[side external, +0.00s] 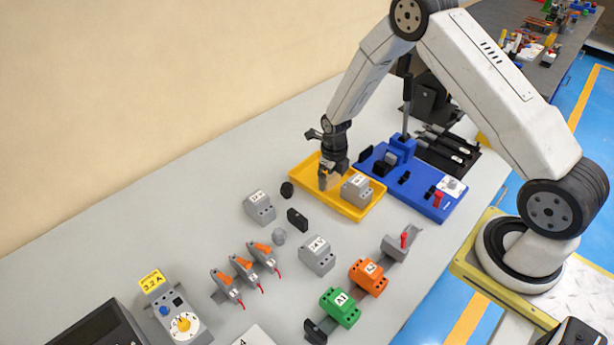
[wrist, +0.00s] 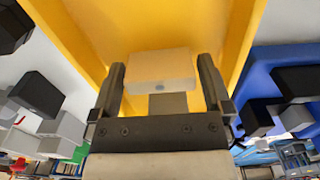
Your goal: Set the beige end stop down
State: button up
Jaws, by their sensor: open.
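The beige end stop (wrist: 160,66) sits between my gripper's fingers in the wrist view, over the floor of the yellow tray (wrist: 180,22). In the side view the end stop (side external: 323,182) shows as a small beige block under the jaws, at the left part of the tray (side external: 352,211). My gripper (side external: 331,170) is low over the tray with its fingers open, one at each side of the end stop (wrist: 162,82). The gaps beside it are very small. The end stop's underside is hidden, so its contact with the tray floor cannot be seen clearly.
A grey module (side external: 356,189) stands in the tray to the right of my gripper. The blue fixture board (side external: 425,201) with upright parts adjoins the tray on the right. A black block (side external: 297,219) and grey module (side external: 259,207) lie outside the tray.

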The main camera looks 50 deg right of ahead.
aim_at(333, 175)
notch_tip(333, 175, up, 12)
dwell(0.7)
dwell(0.6)
jog(key=s+a+r+m+t, duration=0.1)
jog(key=s+m, duration=0.4)
jog(key=m, duration=0.7)
jog(key=s+a+r+m, duration=0.4)
jog(key=s+m, duration=0.2)
jog(key=m, duration=0.6)
jog(key=s+a+r+m+t, duration=0.1)
jog(key=s+m, duration=0.4)
jog(key=m, duration=0.7)
jog(key=shift+s+a+r+t, duration=0.3)
jog(key=shift+s+a+r, duration=0.1)
jog(key=shift+a+r, duration=0.5)
